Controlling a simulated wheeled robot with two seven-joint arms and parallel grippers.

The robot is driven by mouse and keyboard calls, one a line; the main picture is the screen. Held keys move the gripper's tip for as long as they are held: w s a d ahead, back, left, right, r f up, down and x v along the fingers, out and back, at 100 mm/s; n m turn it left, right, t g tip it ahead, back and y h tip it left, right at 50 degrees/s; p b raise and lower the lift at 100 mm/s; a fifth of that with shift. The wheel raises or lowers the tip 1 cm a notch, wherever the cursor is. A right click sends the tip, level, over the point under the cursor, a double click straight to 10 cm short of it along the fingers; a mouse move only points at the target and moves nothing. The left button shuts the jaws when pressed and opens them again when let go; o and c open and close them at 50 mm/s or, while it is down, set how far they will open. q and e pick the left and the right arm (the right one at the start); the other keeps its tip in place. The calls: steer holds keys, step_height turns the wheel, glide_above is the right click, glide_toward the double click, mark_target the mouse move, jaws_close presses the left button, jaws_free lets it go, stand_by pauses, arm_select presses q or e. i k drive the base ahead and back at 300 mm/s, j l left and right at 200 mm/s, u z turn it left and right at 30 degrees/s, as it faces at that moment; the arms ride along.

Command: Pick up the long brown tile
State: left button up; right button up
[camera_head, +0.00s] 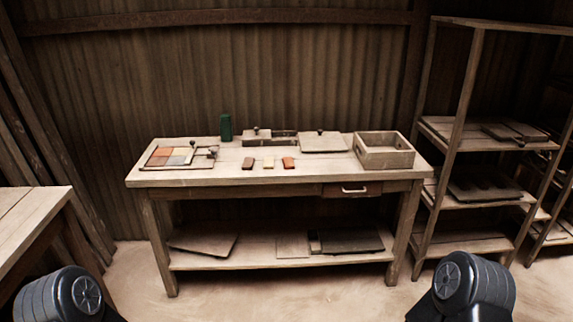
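A small dark brown tile (248,163) lies on the wooden workbench (220,180), left of a cream tile (268,163) and an orange-brown tile (288,162). The three lie apart in a short row near the front middle of the top. The brown tile looks slightly longer than it is wide, but it is too small to judge well. Nothing covers it. Only dark rounded parts of my arms show at the bottom left and bottom right. Neither gripper is in view.
A framed tray with coloured tiles (148,168) lies at the bench's left. A green bottle-like object (226,127), a knobbed press (257,137), a knobbed board (322,143) and an open wooden box (385,160) stand behind or right. Shelves (455,140) stand right; another table (25,212) stands left.

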mark_target(248, 163)
steer(key=z, duration=0.45)
steer(key=i+j+z, duration=0.8)
steer(key=i+j, duration=0.2)
steer(key=j, duration=0.15)
steer(key=i+j, duration=0.35)
steer(key=j, duration=0.25)
